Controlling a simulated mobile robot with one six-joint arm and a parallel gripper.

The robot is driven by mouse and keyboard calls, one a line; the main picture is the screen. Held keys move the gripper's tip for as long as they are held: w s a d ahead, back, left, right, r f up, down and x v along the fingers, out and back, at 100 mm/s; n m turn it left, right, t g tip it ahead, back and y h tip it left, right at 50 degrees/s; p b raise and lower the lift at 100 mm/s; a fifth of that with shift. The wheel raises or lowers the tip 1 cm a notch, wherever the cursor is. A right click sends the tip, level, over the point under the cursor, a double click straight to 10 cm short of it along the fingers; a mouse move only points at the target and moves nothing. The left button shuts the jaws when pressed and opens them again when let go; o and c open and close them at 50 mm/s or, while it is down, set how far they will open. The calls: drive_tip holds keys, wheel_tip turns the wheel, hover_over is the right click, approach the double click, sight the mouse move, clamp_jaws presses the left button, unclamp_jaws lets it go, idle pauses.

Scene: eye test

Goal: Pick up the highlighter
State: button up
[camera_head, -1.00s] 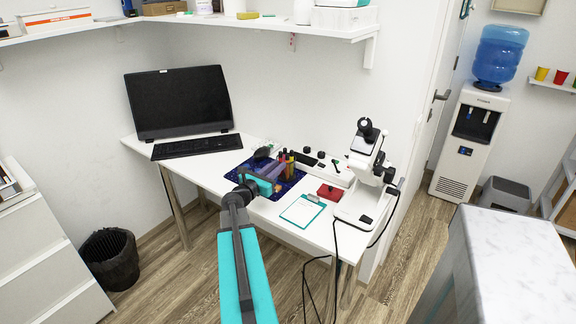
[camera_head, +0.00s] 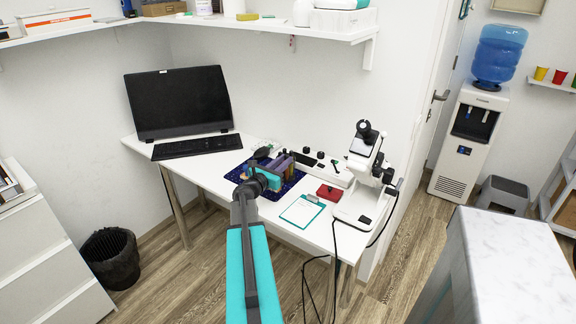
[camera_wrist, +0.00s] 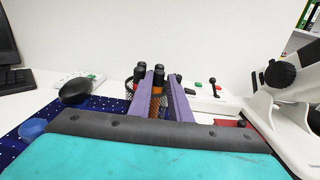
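In the wrist view my gripper (camera_wrist: 161,82) points ahead, its two purple fingers apart with a gap between them. Beyond and between the fingers stand several black-capped pens or markers (camera_wrist: 141,68). An orange one (camera_wrist: 156,100) shows in the gap. A dark wire-like holder (camera_wrist: 130,86) shows at their left. I cannot tell for certain which one is the highlighter. In the head view my gripper (camera_head: 285,165) is over the right part of the dark blue mat (camera_head: 237,176) and hides most of the markers.
A black mouse (camera_wrist: 75,91) lies left of the fingers. The microscope (camera_head: 362,175) stands at the right on the white desk (camera_head: 210,178). A clipboard (camera_head: 302,211) and a red box (camera_head: 329,192) lie near the front. A monitor (camera_head: 180,102) and keyboard (camera_head: 197,147) are at the left.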

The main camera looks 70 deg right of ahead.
idle(0.5)
clamp_jaws()
drive_tip(key=shift+a+r, duration=0.1)
drive_tip(key=shift+w+a+r, duration=0.1)
drive_tip(key=shift+a+r, duration=0.05)
drive_tip(key=shift+r, duration=0.3)
wheel_tip(320, 180, up, 11)
drive_tip(key=p+v, duration=0.4)
drive_tip(key=v, duration=1.3)
drive_tip(key=shift+w, duration=0.2)
